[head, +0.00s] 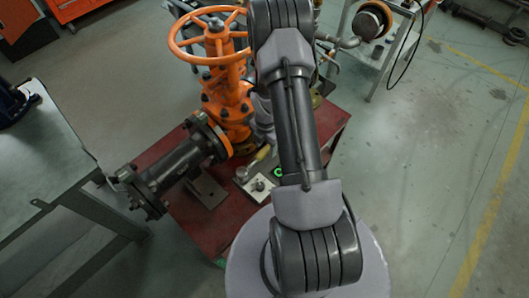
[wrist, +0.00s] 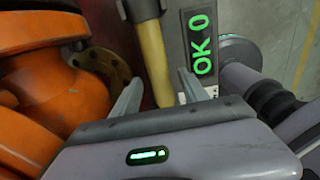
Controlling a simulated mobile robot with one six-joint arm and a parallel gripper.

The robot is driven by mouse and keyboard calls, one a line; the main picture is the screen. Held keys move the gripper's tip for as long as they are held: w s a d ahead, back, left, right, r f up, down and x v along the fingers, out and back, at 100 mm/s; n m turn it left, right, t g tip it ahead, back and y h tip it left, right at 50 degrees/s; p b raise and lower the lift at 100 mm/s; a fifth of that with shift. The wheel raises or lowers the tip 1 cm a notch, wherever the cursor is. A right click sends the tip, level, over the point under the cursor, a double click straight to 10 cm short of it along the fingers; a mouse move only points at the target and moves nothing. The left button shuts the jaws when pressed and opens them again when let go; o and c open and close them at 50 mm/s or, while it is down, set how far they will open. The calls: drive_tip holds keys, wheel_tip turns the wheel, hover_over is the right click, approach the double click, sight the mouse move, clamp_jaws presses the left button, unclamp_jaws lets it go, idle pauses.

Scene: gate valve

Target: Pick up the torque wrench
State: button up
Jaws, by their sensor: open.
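In the wrist view a yellow bar-like handle (wrist: 152,55) runs down between my gripper's fingers, with a dark block at its top end. It looks like the torque wrench's handle, though I cannot see the whole tool. In the head view a pale yellow handle (head: 261,154) shows beside a small grey box (head: 255,184), partly hidden by my arm. My gripper (wrist: 160,80) is open, one finger on each side of the yellow handle. Whether either finger touches it I cannot tell. My gripper is hidden behind my arm in the head view.
The orange gate valve (head: 231,106) stands on a red base (head: 205,228); its orange body (wrist: 45,75) is close on the left in the wrist view. A green "OK 0" display (wrist: 202,42) is just right of the fingers. A grey table (head: 45,160) stands left.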

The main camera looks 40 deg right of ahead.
sight(265, 149)
wheel_tip(265, 149, down, 4)
drive_tip(key=shift+a+r+b, duration=0.15)
drive_tip(key=shift+r+b, duration=0.1)
drive_tip(key=shift+b, duration=0.25)
drive_tip(key=shift+r, duration=0.1)
clamp_jaws()
idle(0.8)
